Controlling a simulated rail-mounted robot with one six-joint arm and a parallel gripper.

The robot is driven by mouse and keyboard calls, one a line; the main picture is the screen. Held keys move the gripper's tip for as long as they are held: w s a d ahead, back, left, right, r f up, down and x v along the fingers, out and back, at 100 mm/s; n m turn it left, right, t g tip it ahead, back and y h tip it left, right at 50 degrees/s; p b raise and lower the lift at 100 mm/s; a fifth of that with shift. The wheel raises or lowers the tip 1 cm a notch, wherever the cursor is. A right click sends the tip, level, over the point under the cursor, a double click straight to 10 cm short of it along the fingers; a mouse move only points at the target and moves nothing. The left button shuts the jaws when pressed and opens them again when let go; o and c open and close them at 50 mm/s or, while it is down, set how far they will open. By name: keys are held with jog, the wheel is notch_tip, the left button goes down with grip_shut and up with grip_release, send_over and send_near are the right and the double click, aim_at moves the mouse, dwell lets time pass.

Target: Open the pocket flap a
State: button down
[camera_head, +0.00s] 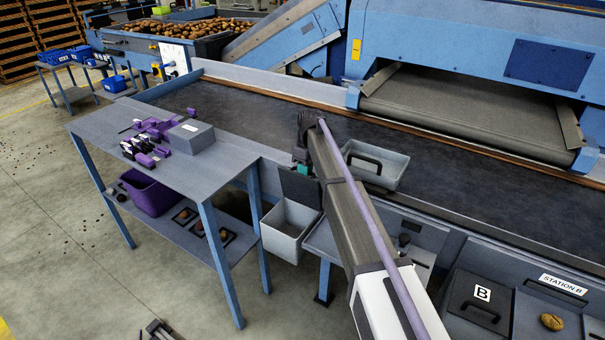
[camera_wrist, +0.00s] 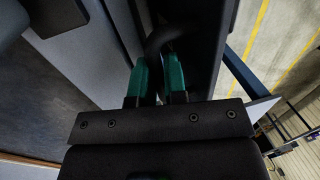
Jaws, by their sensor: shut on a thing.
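My gripper (camera_head: 302,168) has green fingertips and is at the conveyor's near edge in the head view. In the wrist view my gripper (camera_wrist: 157,78) is shut on a dark curved handle (camera_wrist: 168,38). The handle is beside a dark panel, which I take to be pocket flap a (camera_wrist: 205,45). In the head view pocket flap a (camera_head: 299,186) shows as a dark panel, tilted up above an open light grey bin (camera_head: 285,245). My arm hides part of the flap and its handle, and no letter A is visible.
A grey tote (camera_head: 385,182) stands on the conveyor just right of my gripper. A steel table (camera_head: 120,127) with purple items and a grey box (camera_head: 191,136) is to the left. A closed flap marked B (camera_head: 472,312) and a potato (camera_head: 551,321) are at lower right.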

jog(key=shift+w+a, duration=0.1)
jog(key=shift+w, duration=0.1)
dwell(0.3)
jog(key=c, duration=1.4)
grip_release()
jog(key=shift+a+r, duration=0.1)
jog(key=shift+a, duration=0.1)
jog(key=shift+o, duration=1.2)
jog(key=shift+d, duration=0.1)
jog(key=shift+s, duration=0.1)
notch_tip(320, 180, up, 10)
jog(key=w+d+p, duration=0.1)
jog(key=p, duration=0.9)
jog(key=shift+w+r+p, duration=0.25)
jog(key=shift+w+p, duration=0.1)
jog(key=shift+w, duration=0.05)
jog(key=shift+d, duration=0.1)
